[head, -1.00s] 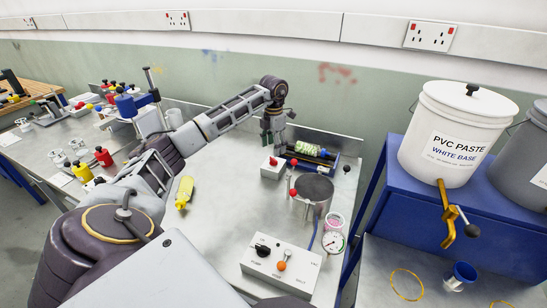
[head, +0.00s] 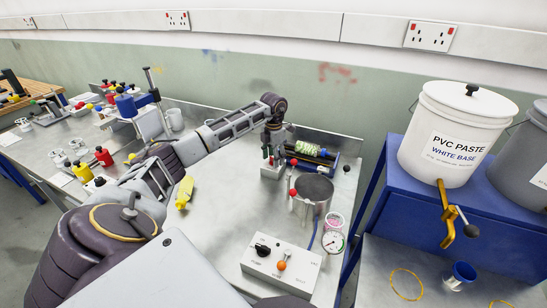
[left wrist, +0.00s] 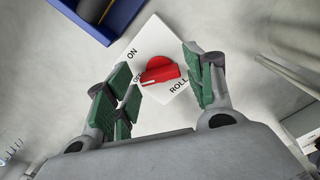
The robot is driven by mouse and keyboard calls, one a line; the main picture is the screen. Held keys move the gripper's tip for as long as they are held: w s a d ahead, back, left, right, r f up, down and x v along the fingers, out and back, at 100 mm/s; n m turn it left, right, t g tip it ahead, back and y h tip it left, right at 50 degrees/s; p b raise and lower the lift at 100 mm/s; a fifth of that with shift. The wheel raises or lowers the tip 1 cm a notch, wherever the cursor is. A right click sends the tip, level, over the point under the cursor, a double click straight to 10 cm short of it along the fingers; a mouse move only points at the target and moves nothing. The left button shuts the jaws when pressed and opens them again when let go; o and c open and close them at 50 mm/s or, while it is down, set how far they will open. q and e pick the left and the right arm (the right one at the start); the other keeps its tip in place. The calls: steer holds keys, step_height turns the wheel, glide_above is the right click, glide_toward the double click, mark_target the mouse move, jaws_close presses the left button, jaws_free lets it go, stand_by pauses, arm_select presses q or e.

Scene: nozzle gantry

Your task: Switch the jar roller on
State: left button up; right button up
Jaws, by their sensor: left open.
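The jar roller (head: 323,157) is a blue tray with dark rollers and a green-and-white jar at the back of the bench; its blue edge (left wrist: 110,32) shows at the top left of the left wrist view. Its white switch box (head: 271,173) stands at its left. In the left wrist view the box (left wrist: 152,33) carries a red knob (left wrist: 162,71) with the words ON, OFF and ROLL. The knob's white mark is by OFF. My left gripper (head: 269,158) is open over the box, its green-padded fingers (left wrist: 163,76) on either side of the knob. I cannot tell whether they touch it.
A metal pot (head: 313,190) with red-knobbed parts stands just right of the switch box. A gauge (head: 333,242) and a control box (head: 281,269) are in front. The bench between is clear.

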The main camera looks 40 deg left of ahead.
arm_select(q)
steer(key=c, duration=1)
jaws_close()
arm_select(e)
steer(key=shift+w, duration=0.35)
arm_select(q)
steer(key=shift+m, duration=0.4)
arm_select(e)
steer(key=shift+s, duration=0.15)
arm_select(q)
steer(key=shift+m, duration=0.6)
steer(key=shift+r+m, duration=0.1)
steer(key=shift+m, duration=1.7)
arm_select(e)
steer(key=shift+s, duration=0.15)
steer(key=shift+w, duration=0.35)
